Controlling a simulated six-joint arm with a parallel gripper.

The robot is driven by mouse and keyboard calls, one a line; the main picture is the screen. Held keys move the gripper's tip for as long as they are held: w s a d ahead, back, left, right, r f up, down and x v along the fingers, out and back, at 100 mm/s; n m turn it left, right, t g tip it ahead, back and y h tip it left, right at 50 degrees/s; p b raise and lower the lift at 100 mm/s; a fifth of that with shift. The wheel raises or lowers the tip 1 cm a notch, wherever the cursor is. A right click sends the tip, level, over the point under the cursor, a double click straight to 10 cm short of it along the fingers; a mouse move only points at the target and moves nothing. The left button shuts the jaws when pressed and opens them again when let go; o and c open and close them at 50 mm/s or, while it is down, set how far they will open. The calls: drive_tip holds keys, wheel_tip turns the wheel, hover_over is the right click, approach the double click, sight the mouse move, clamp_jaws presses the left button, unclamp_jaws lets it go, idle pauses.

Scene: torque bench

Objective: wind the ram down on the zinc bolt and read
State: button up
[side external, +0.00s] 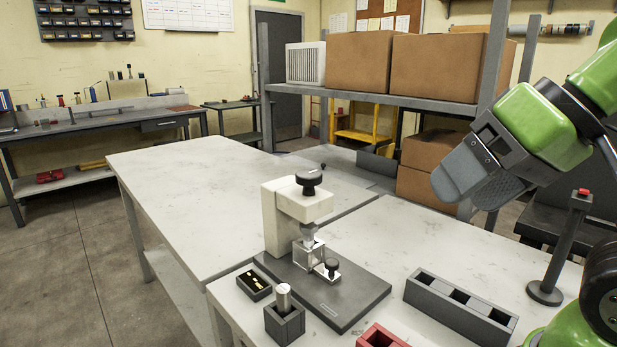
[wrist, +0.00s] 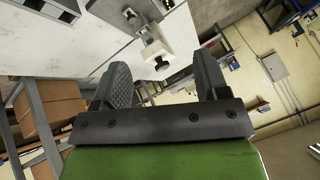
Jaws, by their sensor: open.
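A cream press (side external: 283,220) stands on a dark base plate (side external: 345,303) on the bench. A black knob (side external: 309,180) sits on top of its head. Below the head is a grey ram (side external: 308,231), above a small clear holder (side external: 307,257). A lower black knob (side external: 331,266) is beside the holder. I cannot make out a zinc bolt there; the details are too small. My gripper (side external: 466,187) is open and empty, up and to the right of the press. In the wrist view, the press (wrist: 155,45) shows beyond the open fingers of my gripper (wrist: 163,72).
A dark cup (side external: 284,325) holding a silvery cylinder (side external: 284,297) and a small black tray (side external: 254,285) with brass pieces are left of the base. A red-topped post (side external: 583,193) stands far right.

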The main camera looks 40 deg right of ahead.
sight(311, 173)
drive_tip(key=shift+o, duration=0.6)
drive_tip(key=w+d+r+n+t+h, duration=0.3)
drive_tip(key=w+d+r+n+h, duration=0.2)
drive_tip(key=w+d+n, duration=0.3)
drive_tip(key=w+r, duration=0.1)
drive_tip(key=w, duration=0.3)
drive_tip(key=shift+w+d+n+t, duration=0.15)
drive_tip(key=shift+d+n+t, duration=0.15)
drive_tip(key=shift+t, duration=0.1)
drive_tip(key=w+d+f+n+t+y, duration=0.1)
drive_tip(key=w+d+n+t+y, duration=0.15)
drive_tip(key=w+n, duration=0.8)
drive_tip(key=w+d+n+t+y, duration=0.25)
drive_tip(key=w+n+y, duration=0.2)
drive_tip(key=n, duration=1.15)
wheel_tip(311, 173, down, 12)
drive_tip(key=s+r+n+g+y, duration=0.1)
drive_tip(key=n+g+y, duration=0.5)
drive_tip(key=n, duration=0.8)
drive_tip(key=x, duration=0.6)
drive_tip(key=f+x, duration=0.1)
drive_tip(key=x, duration=0.2)
drive_tip(key=shift+s, duration=0.1)
drive_tip(key=shift+g+h, duration=0.3)
drive_tip(key=c, duration=0.9)
